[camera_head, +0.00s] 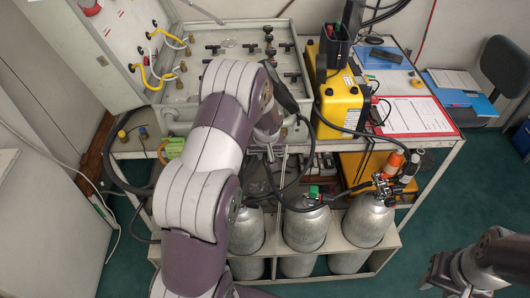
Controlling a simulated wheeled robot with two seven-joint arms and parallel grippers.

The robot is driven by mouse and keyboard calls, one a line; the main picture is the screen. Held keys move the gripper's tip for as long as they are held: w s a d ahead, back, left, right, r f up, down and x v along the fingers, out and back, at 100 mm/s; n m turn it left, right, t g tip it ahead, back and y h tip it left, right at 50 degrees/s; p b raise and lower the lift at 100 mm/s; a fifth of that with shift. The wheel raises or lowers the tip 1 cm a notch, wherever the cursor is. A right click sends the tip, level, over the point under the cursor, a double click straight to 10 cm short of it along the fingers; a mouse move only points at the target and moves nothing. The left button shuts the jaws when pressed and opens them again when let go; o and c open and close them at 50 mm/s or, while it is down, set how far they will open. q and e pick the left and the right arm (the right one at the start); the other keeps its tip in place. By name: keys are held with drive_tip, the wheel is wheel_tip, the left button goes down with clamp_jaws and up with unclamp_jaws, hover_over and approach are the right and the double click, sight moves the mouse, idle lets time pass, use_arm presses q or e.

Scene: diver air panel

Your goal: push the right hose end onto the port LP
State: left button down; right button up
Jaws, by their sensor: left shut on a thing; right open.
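The air panel (190,98) lies in an open grey case at the back of the bench, with several black valves and brass fittings. Its port labels are too small to read, so I cannot tell which is LP. My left gripper (269,147) is at the front edge of the panel, partly hidden by my own arm. It is shut, seemingly on a black hose (309,150) that loops down beside it. The held hose end is not clear to see. My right gripper (430,274) is open and empty at the lower right, over the floor, far from the panel.
A yellow case (341,103) with a black pen holder (335,46) stands right of the panel. A red clipboard (418,116) lies further right. Several grey cylinders (306,229) stand below the bench front. Yellow and white hoses (150,78) hang at the panel's left.

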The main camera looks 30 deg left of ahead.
use_arm(q)
drive_tip(key=shift+w+r, duration=0.25)
drive_tip(key=c, duration=1.4)
unclamp_jaws()
drive_tip(key=shift+a, duration=0.1)
drive_tip(key=o, duration=0.4)
drive_tip(key=shift+w+f, duration=0.1)
drive_tip(key=shift+a+f, duration=0.1)
drive_tip(key=shift+f, duration=0.1)
drive_tip(key=shift+r, duration=0.25)
drive_tip(key=b+v, duration=0.1)
drive_tip(key=v, duration=1.1)
drive_tip(key=shift+r, duration=0.15)
